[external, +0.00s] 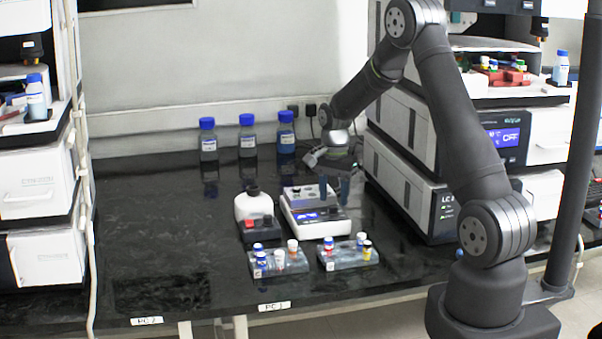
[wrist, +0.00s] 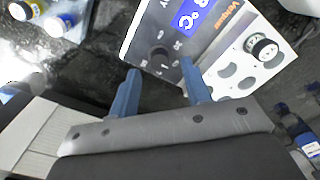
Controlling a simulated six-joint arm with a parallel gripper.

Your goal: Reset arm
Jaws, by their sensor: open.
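My gripper (external: 335,187) hangs pointing down over the right side of a white bench device (external: 322,228) with a blue display. In the wrist view, its two blue fingers (wrist: 160,68) stand apart with nothing between them. The device (wrist: 142,42) shows beyond the fingertips, with its lit display, a dial and round wells. One well holds a dark-capped vial (wrist: 264,48). My arm reaches in from the right, bent high at the elbow. I cannot tell the exact gap between fingertips and device.
Two tube racks, left (external: 297,268) and right (external: 343,266), stand in front. Blue-capped bottles (external: 247,138) line the back. Stacked instruments (external: 400,185) stand close right; the left bench is clear.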

